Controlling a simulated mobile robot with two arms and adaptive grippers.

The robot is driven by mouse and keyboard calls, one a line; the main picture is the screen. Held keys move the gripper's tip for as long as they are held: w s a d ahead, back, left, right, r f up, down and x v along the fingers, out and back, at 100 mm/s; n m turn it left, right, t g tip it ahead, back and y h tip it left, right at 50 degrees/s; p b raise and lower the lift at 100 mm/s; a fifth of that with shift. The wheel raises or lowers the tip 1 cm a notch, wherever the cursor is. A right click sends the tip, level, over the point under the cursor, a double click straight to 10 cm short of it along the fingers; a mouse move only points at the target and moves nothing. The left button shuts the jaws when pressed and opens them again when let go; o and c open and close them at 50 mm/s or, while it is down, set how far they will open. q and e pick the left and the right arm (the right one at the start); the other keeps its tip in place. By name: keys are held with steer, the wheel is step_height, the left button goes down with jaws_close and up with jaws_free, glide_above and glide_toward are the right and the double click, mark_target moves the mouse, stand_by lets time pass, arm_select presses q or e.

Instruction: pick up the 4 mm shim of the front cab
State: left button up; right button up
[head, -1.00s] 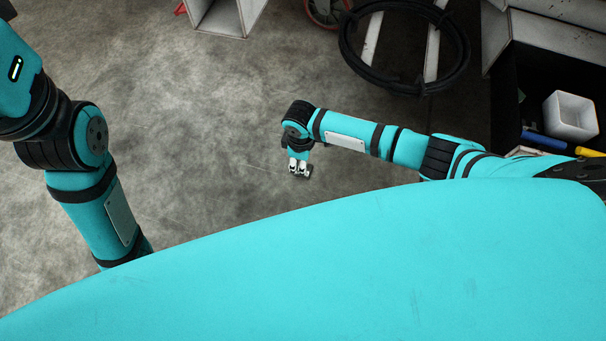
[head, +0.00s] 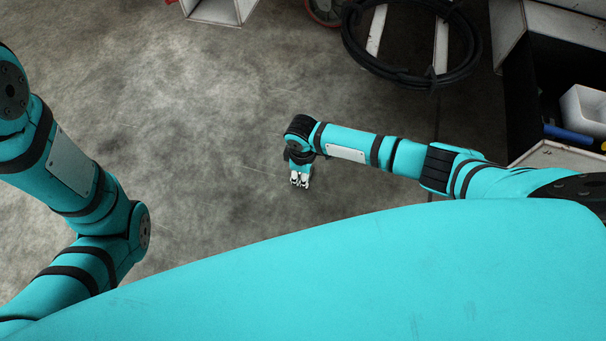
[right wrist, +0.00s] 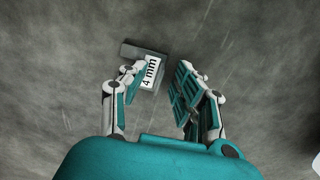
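The 4 mm shim (right wrist: 150,72) is a small grey piece with a white "4 mm" label, in the upper middle of the right wrist view. It appears to lie on the floor. My right gripper (right wrist: 158,84) is open, with the shim beyond its fingertips toward the left finger, which hides part of it. A gap shows between the shim and the right finger. In the head view my right gripper (head: 300,181) points down over the floor, and I cannot make out the shim there. My left arm comes in at the left; its gripper is out of view.
A coiled black cable (head: 412,78) lies at the top right. A dark shelf or trolley with a white bin (head: 585,112) and a blue tool (head: 567,134) stands at the right. A white box (head: 213,10) is at the top. The concrete floor around my right gripper is clear.

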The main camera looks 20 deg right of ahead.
jaws_close()
steer(key=shift+r, duration=0.1)
stand_by(0.4)
